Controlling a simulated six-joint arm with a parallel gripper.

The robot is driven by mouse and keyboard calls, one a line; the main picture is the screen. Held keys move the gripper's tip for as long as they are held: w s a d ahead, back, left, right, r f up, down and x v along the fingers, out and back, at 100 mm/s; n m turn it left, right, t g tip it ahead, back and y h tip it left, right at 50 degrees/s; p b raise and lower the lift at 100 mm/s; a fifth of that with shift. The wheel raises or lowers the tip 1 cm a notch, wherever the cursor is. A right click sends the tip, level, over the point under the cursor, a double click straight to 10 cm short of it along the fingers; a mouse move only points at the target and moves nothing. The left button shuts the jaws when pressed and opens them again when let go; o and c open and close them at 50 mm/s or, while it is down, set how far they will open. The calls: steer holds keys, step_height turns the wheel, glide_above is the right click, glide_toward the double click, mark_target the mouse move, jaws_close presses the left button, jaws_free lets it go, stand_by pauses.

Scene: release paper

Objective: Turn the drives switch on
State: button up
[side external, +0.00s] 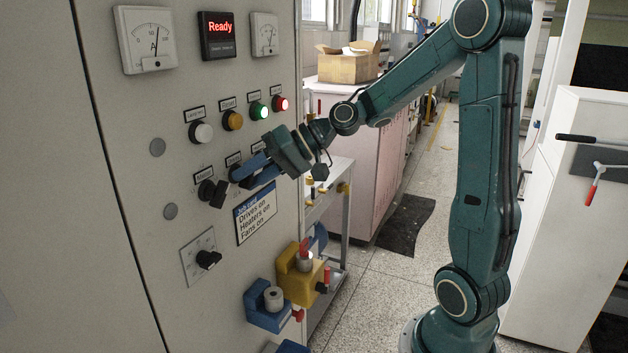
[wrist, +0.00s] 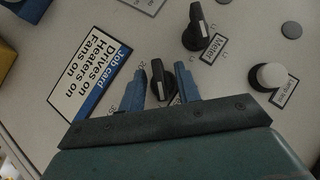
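In the wrist view a black rotary switch (wrist: 160,82) on the grey panel sits between the two blue fingers of my gripper (wrist: 163,76). A gap shows on each side of it, so the fingers are open around it, not clamped. Its label is mostly covered, so I cannot read whether it is the drives switch. In the side view my gripper (side external: 238,178) is at the panel, just right of another black switch (side external: 211,193), and hides the switch it straddles. The job card (side external: 256,211) reads Drives on, Heaters on, Fans on; it also shows in the wrist view (wrist: 92,78).
A white button (side external: 201,132), an amber button (side external: 232,121), a green lamp (side external: 259,110) and a red lamp (side external: 280,104) are above. A "Ready" display (side external: 218,36) is lit. A lower knob (side external: 208,259) and yellow (side external: 302,278) and blue (side external: 267,306) holders are below.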

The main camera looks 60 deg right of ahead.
steer(key=shift+d, duration=0.1)
steer(key=v, duration=1.2)
stand_by(0.4)
steer(key=shift+a, duration=0.2)
steer(key=s+a+f+n+g+h, duration=0.3)
steer(key=s+a+f+h, duration=0.1)
steer(key=a, duration=0.4)
steer(key=s+f+n+g+h, duration=0.1)
steer(key=s+f+h, duration=0.2)
steer(key=s, duration=0.7)
steer(key=shift+a, duration=0.45)
stand_by(0.7)
